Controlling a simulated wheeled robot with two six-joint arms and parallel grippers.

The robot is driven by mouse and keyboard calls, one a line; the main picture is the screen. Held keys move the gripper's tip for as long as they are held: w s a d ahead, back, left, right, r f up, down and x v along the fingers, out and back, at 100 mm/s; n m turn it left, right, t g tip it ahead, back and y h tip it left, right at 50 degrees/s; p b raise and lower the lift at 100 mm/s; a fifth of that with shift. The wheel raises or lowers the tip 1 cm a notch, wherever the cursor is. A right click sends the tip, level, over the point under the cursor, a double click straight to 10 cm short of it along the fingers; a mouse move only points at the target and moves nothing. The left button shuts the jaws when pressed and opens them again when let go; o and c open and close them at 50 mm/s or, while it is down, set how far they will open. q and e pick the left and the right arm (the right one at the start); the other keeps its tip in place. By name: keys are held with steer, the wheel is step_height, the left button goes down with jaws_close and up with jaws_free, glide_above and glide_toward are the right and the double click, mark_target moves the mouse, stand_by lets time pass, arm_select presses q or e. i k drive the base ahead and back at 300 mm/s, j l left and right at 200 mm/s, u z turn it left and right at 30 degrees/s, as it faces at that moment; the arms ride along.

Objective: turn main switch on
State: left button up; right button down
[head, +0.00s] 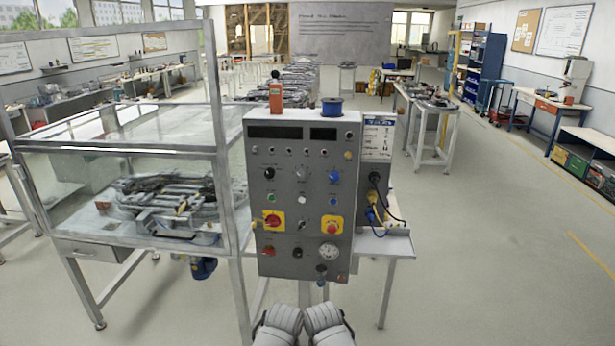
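A grey control panel (302,165) stands upright in front of me. On its left side, low down, is a red rotary switch on a yellow plate (271,220), which I take to be the main switch. Its handle seems slightly tilted; its exact setting is too small to read. A second yellow plate with a red round button (332,227) sits to its right. Two white, rounded parts of my arms show side by side at the bottom edge, below the panel. No gripper fingers can be made out, and nothing of mine touches the panel.
A glass-walled machine frame (130,190) stands directly left of the panel. A small side table (385,245) with a plug and cables (376,205) is at its right. A blue spool (331,106) and an orange block (276,97) sit on top. The floor at right is clear.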

mark_target(272, 220)
steer(key=i+l+z, duration=0.1)
steer(key=i+z, duration=0.4)
steer(key=z, duration=0.2)
